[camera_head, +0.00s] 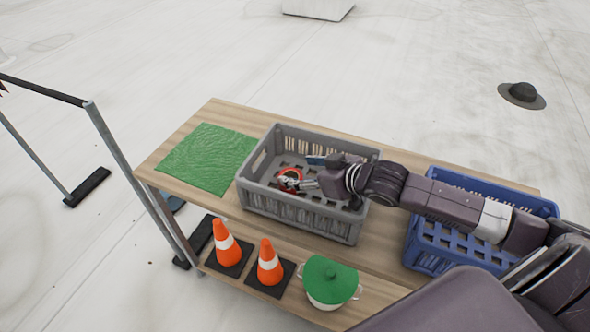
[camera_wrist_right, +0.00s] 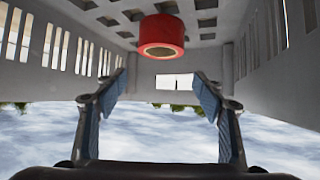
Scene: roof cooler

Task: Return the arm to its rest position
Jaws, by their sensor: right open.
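My right arm reaches in from the right, and its gripper (camera_head: 300,183) is inside the grey crate (camera_head: 300,212) on the wooden table. A red roll (camera_head: 284,184), which looks like tape, is in the crate close to my fingers. In the right wrist view the right gripper (camera_wrist_right: 161,88) has its two fingers wide apart with nothing between them. The red roll (camera_wrist_right: 162,33) appears beyond the fingertips, apart from them, by the slatted crate wall (camera_wrist_right: 160,80). My left gripper is not in view.
A blue crate (camera_head: 423,258) stands right of the grey one, under my right arm. A green mat (camera_head: 208,158) lies on the table's left end. Two orange cones (camera_head: 226,243) and a pot with a green lid (camera_head: 329,280) stand on the lower shelf. A metal railing (camera_head: 130,165) stands at left.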

